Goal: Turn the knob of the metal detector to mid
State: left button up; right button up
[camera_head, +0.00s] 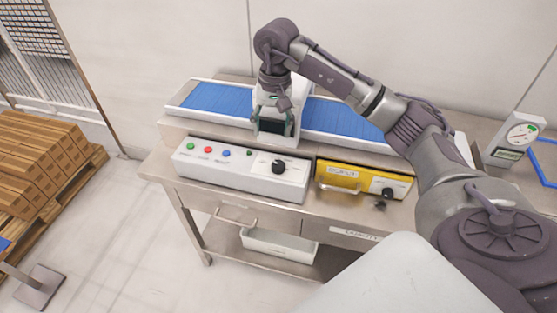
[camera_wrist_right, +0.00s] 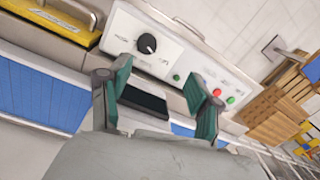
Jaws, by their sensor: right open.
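The metal detector's white control box (camera_head: 235,175) stands at the front of the steel table, with a black knob (camera_head: 278,167) on a pale dial near its right end. The knob also shows in the right wrist view (camera_wrist_right: 147,43), above and beyond the fingertips. Its exact pointer setting is too small to read surely. My right gripper (camera_head: 272,124) hangs above and behind the box, over the conveyor. In the wrist view my right gripper (camera_wrist_right: 157,82) has its green-padded fingers spread, apart from the knob. My left gripper is not in view.
A yellow box (camera_head: 340,176) with its own black knob (camera_head: 388,193) stands right of the white box. A blue conveyor (camera_head: 218,100) runs behind. Colored buttons (camera_head: 208,150) line the white box's left side. A dial scale (camera_head: 519,138) stands far right; stacked cartons (camera_head: 40,160) are left.

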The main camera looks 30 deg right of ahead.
aim_at(278, 164)
jog(key=shift+h, duration=0.4)
jog(key=f+p, duration=0.1)
jog(key=f, duration=0.3)
jog(key=d+f+p, duration=0.1)
jog(key=f+p, duration=0.1)
jog(key=f, duration=0.2)
jog(key=f+p, duration=0.1)
jog(key=f, duration=0.2)
jog(key=shift+s+d+f, duration=0.2)
jog(key=shift+d+f, duration=0.05)
jog(key=shift+f, duration=0.15)
jog(key=shift+f+p, duration=0.35)
jog(key=shift+f, duration=0.3)
